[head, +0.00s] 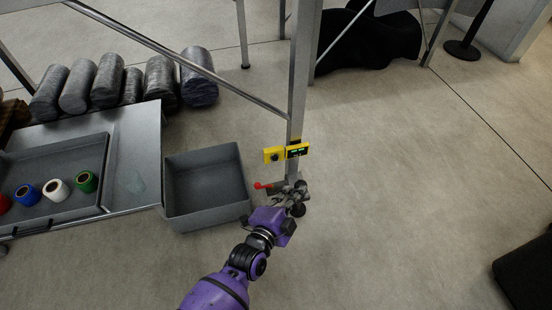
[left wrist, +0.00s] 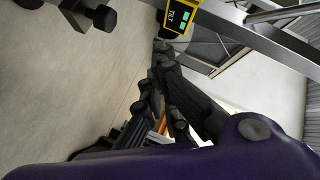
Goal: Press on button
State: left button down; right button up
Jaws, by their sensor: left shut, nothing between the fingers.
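A yellow box with a dark round button (head: 273,154) is mounted on the grey metal post (head: 302,75) in the head view. Beside it on the post is a yellow-framed display (head: 297,150) with green lights; it also shows at the top of the left wrist view (left wrist: 179,16), marked TILT. My left gripper (head: 292,190) is shut and empty, in front of the post's lower part and below the boxes in the picture. Its dark fingers (left wrist: 163,70) point toward the display in the left wrist view. Contact with anything cannot be told. My right gripper is not in view.
A small red lever (head: 262,186) shows left of my left gripper. A grey open bin (head: 205,190) stands left of the post. A tray (head: 60,165) with several coloured tape rolls is farther left, with wrapped rolls (head: 107,80) behind it.

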aim_at(275, 159)
pick_arm(q)
jog(key=w+a+b, duration=0.2)
jog(key=w+b, duration=0.2)
jog(key=w, duration=0.4)
jog(key=shift+w+a, duration=0.25)
jog(key=shift+a, duration=0.1)
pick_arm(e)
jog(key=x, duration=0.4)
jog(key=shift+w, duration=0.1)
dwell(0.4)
pick_arm(q)
jog(key=shift+w+a, duration=0.1)
jog(key=shift+w, duration=0.05)
jog(key=shift+w, duration=0.2)
jog(key=shift+w+a+b, duration=0.25)
jog(key=shift+w+b, duration=0.15)
jog(key=shift+w, duration=0.1)
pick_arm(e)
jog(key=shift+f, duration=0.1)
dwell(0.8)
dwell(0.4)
pick_arm(q)
jog(key=shift+s+d+p, duration=0.3)
jog(key=shift+s+p, duration=0.45)
jog(key=shift+s, duration=0.15)
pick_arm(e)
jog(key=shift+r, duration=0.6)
